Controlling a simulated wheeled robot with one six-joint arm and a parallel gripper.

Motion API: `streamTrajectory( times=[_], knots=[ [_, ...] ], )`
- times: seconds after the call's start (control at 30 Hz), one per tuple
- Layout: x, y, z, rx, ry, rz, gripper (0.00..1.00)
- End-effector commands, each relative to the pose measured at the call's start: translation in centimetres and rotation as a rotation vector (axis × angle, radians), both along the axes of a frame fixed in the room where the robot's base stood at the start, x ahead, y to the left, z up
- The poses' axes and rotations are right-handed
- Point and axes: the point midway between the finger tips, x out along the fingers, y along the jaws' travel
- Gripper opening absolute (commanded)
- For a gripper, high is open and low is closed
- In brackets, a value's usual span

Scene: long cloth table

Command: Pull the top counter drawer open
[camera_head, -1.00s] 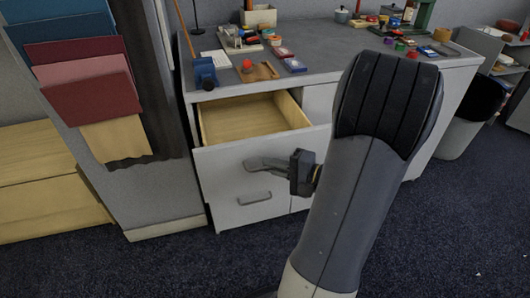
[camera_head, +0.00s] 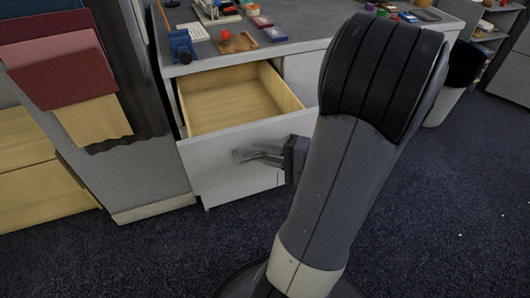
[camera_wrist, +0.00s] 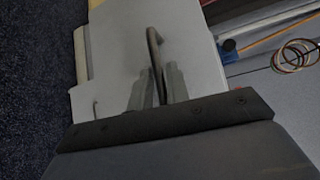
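The top counter drawer (camera_head: 235,178) stands well out from the grey counter, and its pale wooden inside (camera_head: 225,103) shows empty. Its front also shows in the wrist view (camera_wrist: 115,50). My gripper (camera_head: 250,154) is at the drawer front, with the forearm reaching in from the right. In the wrist view, the dark bar handle (camera_wrist: 153,45) runs between the two fingers of my gripper (camera_wrist: 158,82), which look closed on it. In the head view the handle is mostly hidden by the fingers.
The countertop (camera_head: 295,32) carries a blue tool (camera_head: 181,46), a wooden tray (camera_head: 238,42) and other small items. A grey partition with hanging folders (camera_head: 62,75) stands close on the left. Dark carpet (camera_head: 440,215) is clear at the right front.

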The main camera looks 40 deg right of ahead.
Motion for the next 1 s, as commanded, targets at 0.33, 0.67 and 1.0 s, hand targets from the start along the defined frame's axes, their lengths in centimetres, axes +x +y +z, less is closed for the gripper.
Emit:
streamTrajectory(
  times=[0.33, 0.67, 1.0],
  knots=[
    [0.0, 0.0, 0.0, 0.0, -0.001, 0.0, 0.31],
    [-1.8, -1.1, 0.4, 0.001, -0.001, -0.005, 0.31],
    [-6.5, -3.5, 1.2, 0.0, -0.001, -0.005, 0.31]
  ],
)
